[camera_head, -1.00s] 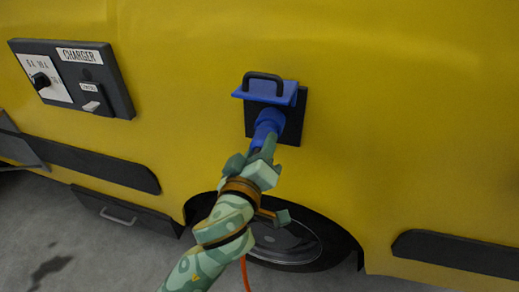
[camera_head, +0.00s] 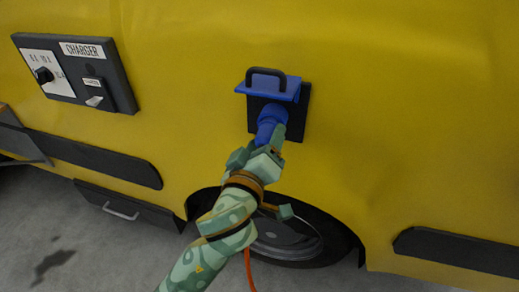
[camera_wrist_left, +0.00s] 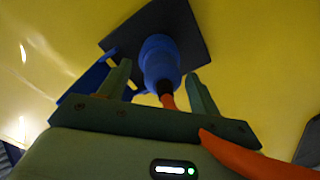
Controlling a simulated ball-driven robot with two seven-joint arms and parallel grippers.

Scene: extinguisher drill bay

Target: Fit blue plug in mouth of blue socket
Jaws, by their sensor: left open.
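The blue plug (camera_head: 266,133) points into the mouth of the blue socket (camera_head: 272,114) on the yellow vehicle side. Both are blue and run together, so I cannot tell how deep the plug sits. The socket's blue lid (camera_head: 273,90) is raised above it. In the left wrist view the plug (camera_wrist_left: 160,62) stands in front of the dark socket plate (camera_wrist_left: 192,28). My left gripper (camera_head: 259,145) is open, with one finger on each side of the plug's rear; it also shows in the left wrist view (camera_wrist_left: 157,72). My right gripper is not in view.
An orange cable (camera_head: 248,270) hangs from the plug beneath my left arm. A charger panel (camera_head: 76,73) with a knob is at the upper left. A wheel (camera_head: 290,238) is below the socket. The yellow wall to the right is clear.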

